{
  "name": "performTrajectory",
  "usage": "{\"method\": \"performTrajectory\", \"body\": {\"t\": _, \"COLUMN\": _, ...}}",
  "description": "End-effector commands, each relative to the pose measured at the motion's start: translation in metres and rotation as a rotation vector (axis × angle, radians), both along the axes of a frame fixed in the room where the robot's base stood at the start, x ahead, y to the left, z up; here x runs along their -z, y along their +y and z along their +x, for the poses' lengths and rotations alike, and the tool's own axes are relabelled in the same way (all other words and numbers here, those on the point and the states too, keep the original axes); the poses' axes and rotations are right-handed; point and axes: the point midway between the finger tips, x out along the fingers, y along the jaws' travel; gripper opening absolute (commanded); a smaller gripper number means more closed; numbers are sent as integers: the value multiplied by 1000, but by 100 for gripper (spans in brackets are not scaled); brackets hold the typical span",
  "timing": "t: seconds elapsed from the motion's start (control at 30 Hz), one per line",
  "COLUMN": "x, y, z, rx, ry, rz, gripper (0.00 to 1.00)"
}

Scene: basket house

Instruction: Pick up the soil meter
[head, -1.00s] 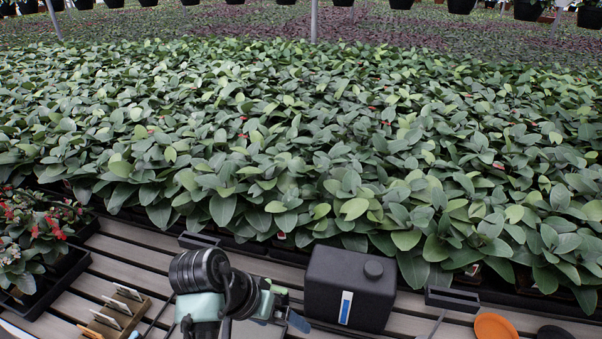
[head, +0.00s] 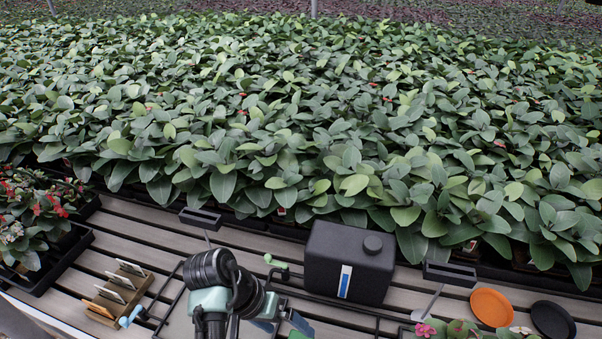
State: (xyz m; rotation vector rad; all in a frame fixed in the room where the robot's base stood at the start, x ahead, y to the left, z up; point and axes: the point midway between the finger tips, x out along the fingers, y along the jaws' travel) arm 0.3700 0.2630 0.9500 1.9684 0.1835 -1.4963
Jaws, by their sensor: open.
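I cannot tell for sure which thing is the soil meter. A small green piece (head: 276,266) lies beside the black canister, partly behind my arm. Two tools with black heads and thin grey shafts lie on the slats, one at the back left (head: 201,218) and one right of the canister (head: 450,273). My gripper (head: 282,326) is low in the middle of the head view, with two bluish fingers apart and nothing seen between them. My wrist hides part of the bench left of it.
The black canister (head: 348,262) with a blue-and-white label stands right of my arm. A wooden holder with cards (head: 117,290) and a potted-flower tray (head: 73,247) are left. Orange (head: 492,307) and black (head: 553,319) discs lie right. Dense plants (head: 330,120) fill the back.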

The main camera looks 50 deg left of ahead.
Motion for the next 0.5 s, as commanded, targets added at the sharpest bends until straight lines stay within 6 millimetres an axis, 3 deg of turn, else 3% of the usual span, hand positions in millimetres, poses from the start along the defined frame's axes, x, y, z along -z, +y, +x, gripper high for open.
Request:
{"method": "performTrajectory", "body": {"t": 0.3, "x": 39, "y": -16, "z": 11, "rx": 0, "ry": 3, "rz": -2, "gripper": 100}}
{"method": "performTrajectory", "body": {"t": 0.5, "x": 44, "y": -17, "z": 14, "rx": 0, "ry": 1, "rz": 1, "gripper": 100}}
